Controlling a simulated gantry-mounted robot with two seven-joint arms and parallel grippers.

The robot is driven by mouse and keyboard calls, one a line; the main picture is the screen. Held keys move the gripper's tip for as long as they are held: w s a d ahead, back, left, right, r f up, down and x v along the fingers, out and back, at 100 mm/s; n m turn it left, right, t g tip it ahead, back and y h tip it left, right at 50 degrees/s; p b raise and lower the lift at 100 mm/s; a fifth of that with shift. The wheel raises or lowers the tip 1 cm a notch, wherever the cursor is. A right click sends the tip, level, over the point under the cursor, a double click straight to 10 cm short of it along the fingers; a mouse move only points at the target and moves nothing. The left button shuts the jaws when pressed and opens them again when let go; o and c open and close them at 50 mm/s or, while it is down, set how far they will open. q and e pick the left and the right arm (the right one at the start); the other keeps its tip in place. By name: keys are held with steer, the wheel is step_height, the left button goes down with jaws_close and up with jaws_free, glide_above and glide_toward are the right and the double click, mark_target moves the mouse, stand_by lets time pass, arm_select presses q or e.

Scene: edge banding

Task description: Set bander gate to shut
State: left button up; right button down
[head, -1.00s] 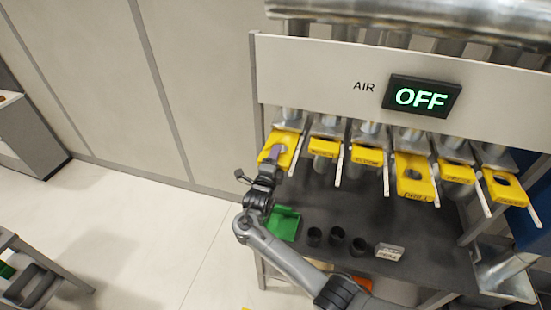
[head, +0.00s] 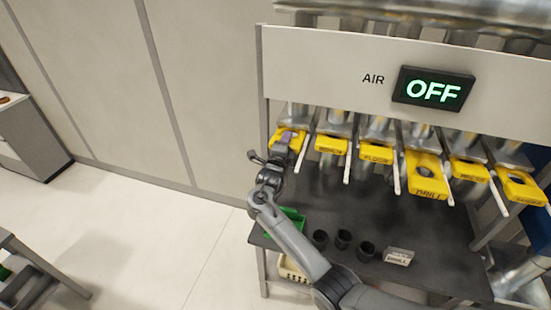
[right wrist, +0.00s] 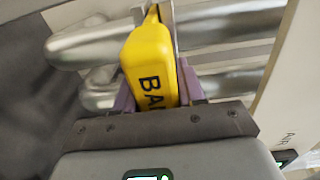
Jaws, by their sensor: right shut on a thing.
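The bander gate (head: 299,141) is the leftmost yellow slide in the row under the AIR panel in the head view. In the right wrist view its yellow body (right wrist: 150,65) shows the letters "BA" and sits between purple finger pads. My right gripper (head: 285,144) is shut on it; it also shows close up in the wrist view (right wrist: 155,95). The gate's front now lies about level with its closed-looking neighbour. The gripper hides part of it, so how deep it sits cannot be told exactly. My left gripper is not in view.
Other yellow gates follow to the right, with the drill gate (head: 427,177) sticking out and showing its hole. The AIR display (head: 433,90) reads OFF. Black cups (head: 343,239), a green tray (head: 291,220) and a small label block (head: 398,256) stand on the dark shelf below.

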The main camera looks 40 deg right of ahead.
steer(key=shift+w+d, duration=0.2)
steer(key=shift+d, duration=0.15)
steer(key=c, duration=0.8)
jaws_free()
steer(key=shift+o, duration=0.2)
steer(key=shift+a, duration=0.15)
steer(key=b+v, duration=0.2)
steer(key=v, duration=0.8)
steer(key=shift+s+a, duration=0.25)
